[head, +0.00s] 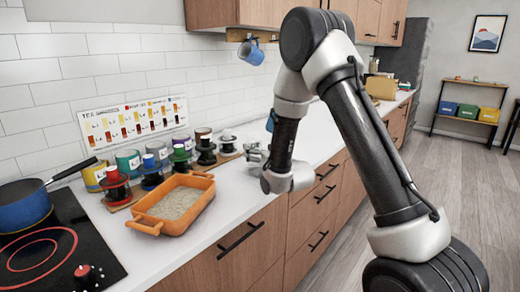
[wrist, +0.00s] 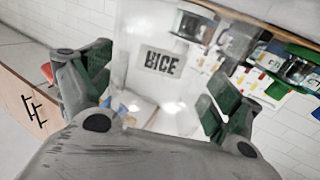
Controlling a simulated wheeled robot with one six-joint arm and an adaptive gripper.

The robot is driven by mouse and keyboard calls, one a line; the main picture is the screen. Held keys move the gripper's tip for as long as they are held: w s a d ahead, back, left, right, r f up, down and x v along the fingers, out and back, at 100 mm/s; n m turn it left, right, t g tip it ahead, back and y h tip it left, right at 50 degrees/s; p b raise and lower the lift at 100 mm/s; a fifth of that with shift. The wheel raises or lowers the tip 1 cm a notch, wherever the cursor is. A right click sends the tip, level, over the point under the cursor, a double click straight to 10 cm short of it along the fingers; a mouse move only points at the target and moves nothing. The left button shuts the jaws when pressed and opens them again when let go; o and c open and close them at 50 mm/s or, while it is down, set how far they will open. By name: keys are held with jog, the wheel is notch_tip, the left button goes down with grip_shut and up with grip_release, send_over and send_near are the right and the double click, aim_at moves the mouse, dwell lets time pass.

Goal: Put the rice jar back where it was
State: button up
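The rice jar (wrist: 162,85) is a clear container with a "RICE" label facing the wrist camera. It fills the space between the two finger pads of my gripper (wrist: 160,98), which look closed on its sides. The jar looks mostly see-through, with little or no rice visible. In the head view my gripper (head: 256,158) is low over the white counter (head: 235,190), right of the jar row; the jar is hard to make out there. I cannot tell whether its base touches the counter. An orange tray (head: 160,222) holds pale grains.
A blue pot (head: 24,206) sits on the black cooktop (head: 60,250). A blue mug (head: 251,52) hangs under the upper cabinet.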

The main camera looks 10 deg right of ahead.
jog(key=shift+r, duration=0.1)
jog(key=s+d+r+m+g+h, duration=0.1)
jog(key=s+d+r+g, duration=0.3)
jog(key=s, duration=0.5)
jog(key=s+d+r+m+g+h, duration=0.1)
jog(key=s+d+r+g+h, duration=0.2)
jog(key=s+d, duration=0.45)
jog(key=s+d+r+g, duration=0.1)
jog(key=s+r+g, duration=0.1)
jog(key=s, duration=1.1)
jog(key=s+d+r+g, duration=0.2)
jog(key=s+g, duration=0.2)
jog(key=s, duration=1)
jog(key=shift+s+d+m, duration=0.2)
jog(key=shift+s+m, duration=0.05)
jog(key=shift+m, duration=0.15)
jog(key=shift+c, duration=0.4)
